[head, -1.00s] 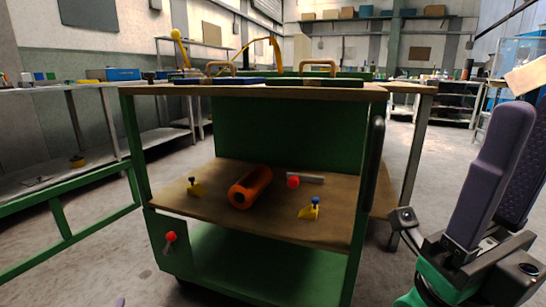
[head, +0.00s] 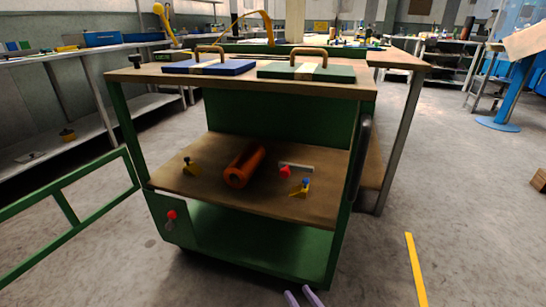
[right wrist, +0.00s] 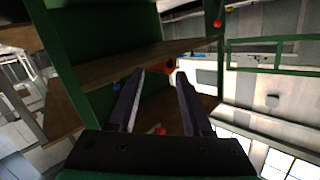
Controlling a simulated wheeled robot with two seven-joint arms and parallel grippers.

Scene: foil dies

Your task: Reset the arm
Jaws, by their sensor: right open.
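My right gripper (head: 303,297) shows only as two purple fingertips at the bottom edge of the head view, low in front of the green cart (head: 265,247). In the right wrist view its two fingers (right wrist: 158,78) are spread with nothing between them, and the cart's shelf lies beyond. My left gripper is out of view. On the cart's top lie a blue die plate (head: 205,68) and a green die plate (head: 325,74), each with a brown handle and apart from the gripper.
A green rail frame (head: 75,210) stands at left.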

